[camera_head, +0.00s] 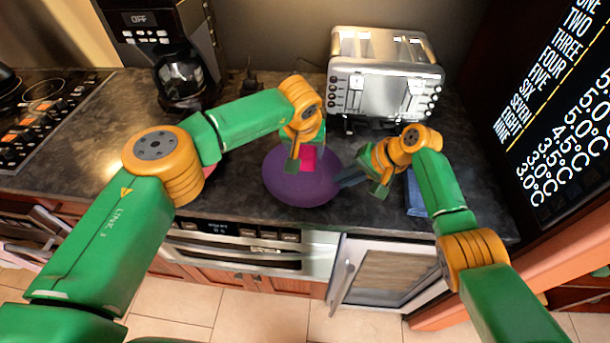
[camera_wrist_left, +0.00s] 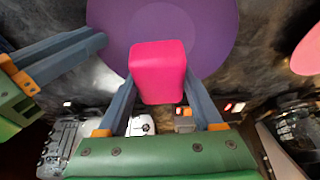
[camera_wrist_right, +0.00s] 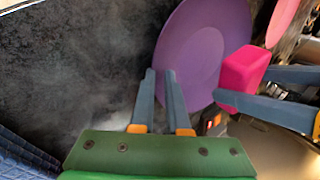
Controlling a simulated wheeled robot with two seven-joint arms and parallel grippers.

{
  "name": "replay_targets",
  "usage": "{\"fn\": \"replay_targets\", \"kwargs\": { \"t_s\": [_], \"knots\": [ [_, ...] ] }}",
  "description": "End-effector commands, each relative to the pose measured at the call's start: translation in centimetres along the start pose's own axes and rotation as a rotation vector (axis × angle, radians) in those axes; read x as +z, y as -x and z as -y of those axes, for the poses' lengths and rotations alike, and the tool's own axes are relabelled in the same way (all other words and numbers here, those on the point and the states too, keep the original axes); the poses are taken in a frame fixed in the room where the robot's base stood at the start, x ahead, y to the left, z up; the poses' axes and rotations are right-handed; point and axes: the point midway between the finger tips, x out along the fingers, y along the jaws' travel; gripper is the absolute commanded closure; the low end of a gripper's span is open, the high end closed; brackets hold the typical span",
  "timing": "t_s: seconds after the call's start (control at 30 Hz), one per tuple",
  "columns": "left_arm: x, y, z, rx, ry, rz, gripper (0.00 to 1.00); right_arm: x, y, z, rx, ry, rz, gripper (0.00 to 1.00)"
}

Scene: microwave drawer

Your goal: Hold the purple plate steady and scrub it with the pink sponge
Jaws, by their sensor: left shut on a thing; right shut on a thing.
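The round purple plate (camera_head: 300,190) lies at the middle of the dark counter near its front edge. My right gripper (camera_head: 346,178) is shut on the plate's right rim; its fingers (camera_wrist_right: 160,88) reach the rim in the right wrist view. My left gripper is shut on the pink sponge (camera_head: 309,156) and holds it over the far part of the plate. The block-shaped sponge (camera_wrist_left: 158,70) sits between the left fingers (camera_wrist_left: 160,98) in the left wrist view, against the purple plate (camera_wrist_left: 215,28). I cannot tell whether the sponge touches the plate.
A silver toaster (camera_head: 383,78) stands behind at right, a coffee maker (camera_head: 180,75) at back left, a stovetop (camera_head: 40,105) at far left. A pink round item (camera_wrist_left: 308,52) lies left of the plate, mostly behind my left arm. A folded blue cloth (camera_head: 416,196) lies at right.

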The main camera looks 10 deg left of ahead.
Motion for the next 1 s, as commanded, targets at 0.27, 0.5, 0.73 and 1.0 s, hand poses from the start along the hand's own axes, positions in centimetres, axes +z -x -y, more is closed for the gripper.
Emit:
{"fn": "replay_targets", "kwargs": {
  "t_s": [0.27,0.5,0.73,1.0],
  "knots": [
    [-0.1,0.0,4.1,0.0,0.002,-0.001,0.77,0.0,-0.1,-0.1,0.003,-0.001,0.0,1.0],
    [-0.1,0.0,8.0,-0.001,0.002,-0.001,0.77,0.0,-0.1,-0.1,0.002,-0.001,0.0,1.0],
    [0.0,0.0,9.0,0.001,0.0,-0.001,0.77,0.0,-0.1,-0.1,0.002,-0.001,0.0,1.0],
    [0.0,0.0,8.9,0.001,0.0,-0.001,0.77,0.0,-0.1,-0.1,0.003,-0.001,0.0,1.0]
  ]
}}
